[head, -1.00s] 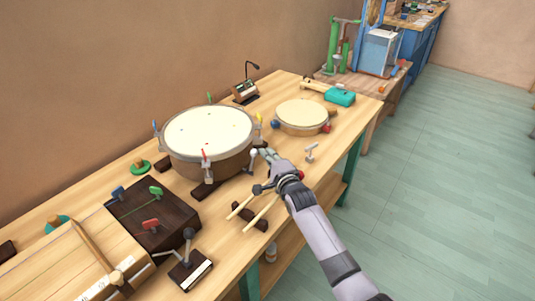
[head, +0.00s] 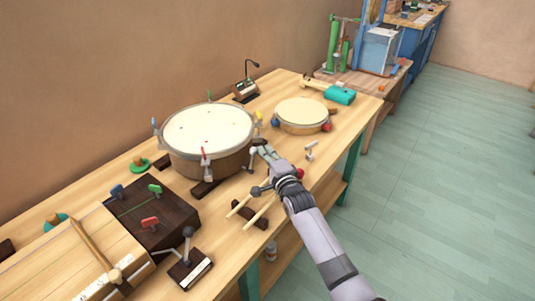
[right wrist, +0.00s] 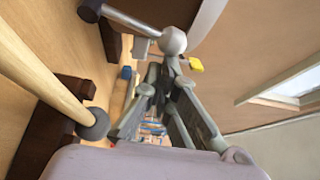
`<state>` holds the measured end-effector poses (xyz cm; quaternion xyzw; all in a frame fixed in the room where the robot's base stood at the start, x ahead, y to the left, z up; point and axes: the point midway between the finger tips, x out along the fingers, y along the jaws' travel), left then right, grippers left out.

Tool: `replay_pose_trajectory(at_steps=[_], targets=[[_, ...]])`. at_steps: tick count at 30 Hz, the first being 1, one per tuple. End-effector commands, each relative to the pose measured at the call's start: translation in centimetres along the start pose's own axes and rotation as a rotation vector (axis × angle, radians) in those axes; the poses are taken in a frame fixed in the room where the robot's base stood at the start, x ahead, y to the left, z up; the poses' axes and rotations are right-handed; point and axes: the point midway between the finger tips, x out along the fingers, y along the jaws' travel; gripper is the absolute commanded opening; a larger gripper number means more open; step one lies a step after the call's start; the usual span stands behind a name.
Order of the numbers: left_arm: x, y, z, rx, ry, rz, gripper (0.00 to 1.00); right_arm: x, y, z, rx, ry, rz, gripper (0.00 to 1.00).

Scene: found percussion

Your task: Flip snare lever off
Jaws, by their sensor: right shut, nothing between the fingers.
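The snare drum (head: 208,135) stands on the bench with a pale head, a brown shell and coloured keys around its rim. My right gripper (head: 264,149) is shut and empty beside the drum's right side. In the right wrist view, its fingertips (right wrist: 164,70) point at a silver ball (right wrist: 173,40) on a thin metal rod by the drum, which looks like the snare lever. Ball and fingertips overlap in that view; I cannot tell whether they touch. In the head view the fingers largely hide the lever. My left gripper is not in view.
Two drumsticks (head: 262,210) lie on a dark rest below my right wrist. A smaller drum (head: 301,115) stands beyond to the right, with a small metal lever stand (head: 311,150) nearby. A dark box (head: 150,218) with coloured keys sits at left.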

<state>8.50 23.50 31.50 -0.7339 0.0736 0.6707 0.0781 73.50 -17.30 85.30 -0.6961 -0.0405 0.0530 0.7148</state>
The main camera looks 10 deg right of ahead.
Motion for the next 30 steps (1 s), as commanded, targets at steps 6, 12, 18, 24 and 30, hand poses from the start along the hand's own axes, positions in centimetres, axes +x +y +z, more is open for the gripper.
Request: replay_pose_trajectory(at_steps=[6, 12, 18, 24, 30], targets=[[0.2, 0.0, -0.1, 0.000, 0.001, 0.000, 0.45, -0.2, -0.1, 0.5, -0.052, -0.002, -0.031, 0.00], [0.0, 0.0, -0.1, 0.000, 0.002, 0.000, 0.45, -0.6, -0.7, 1.2, -0.111, -0.002, -0.066, 0.00], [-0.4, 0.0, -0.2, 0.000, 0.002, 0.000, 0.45, -1.2, -1.0, 2.2, -0.109, -0.001, -0.065, 0.00], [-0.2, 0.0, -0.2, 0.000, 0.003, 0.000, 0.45, -1.8, -1.0, 3.0, -0.196, -0.002, -0.113, 0.00], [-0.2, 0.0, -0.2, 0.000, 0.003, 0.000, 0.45, -2.1, -1.1, 3.6, -0.219, -0.001, -0.128, 0.00]])
